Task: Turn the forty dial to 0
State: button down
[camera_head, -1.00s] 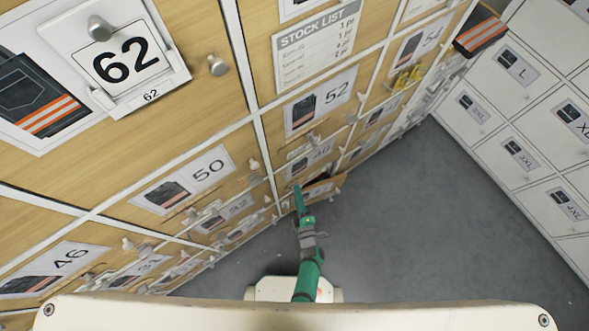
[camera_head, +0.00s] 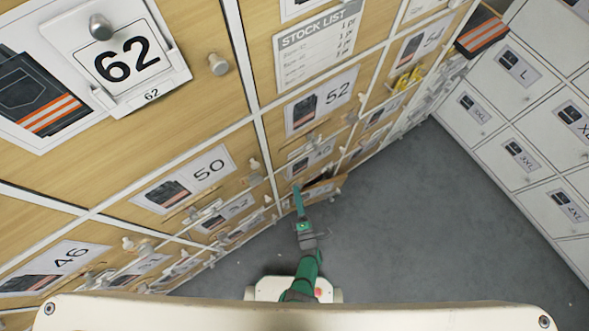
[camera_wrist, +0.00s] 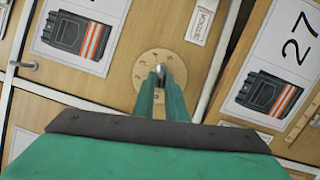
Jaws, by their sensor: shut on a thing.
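In the wrist view a round wooden dial (camera_wrist: 142,66) with small marks around its rim sits on a wooden panel. A metal knob or pointer (camera_wrist: 161,70) stands at its middle. The fingers of my gripper (camera_wrist: 161,80) are shut on this knob, covering the dial's lower part. In the head view my gripper (camera_head: 297,190) reaches the low part of the wooden cabinet; the dial is hidden there.
A panel labelled 27 (camera_wrist: 290,65) stands ajar at the right of the wrist view. A small metal handle (camera_wrist: 24,65) is at left. In the head view a low panel (camera_head: 322,188) stands open beside my gripper. White lockers (camera_head: 520,110) line the right; grey floor (camera_head: 400,230) is clear.

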jog(key=shift+w+a+r, duration=0.1)
jog(key=shift+w+a, duration=0.15)
jog(key=shift+a, duration=0.05)
jog(key=c, duration=1.8)
grip_release()
jog(key=shift+d, duration=0.1)
jog(key=shift+s, duration=0.1)
jog(key=v, duration=1)
jog(key=shift+s, duration=0.35)
jog(key=shift+d, duration=0.2)
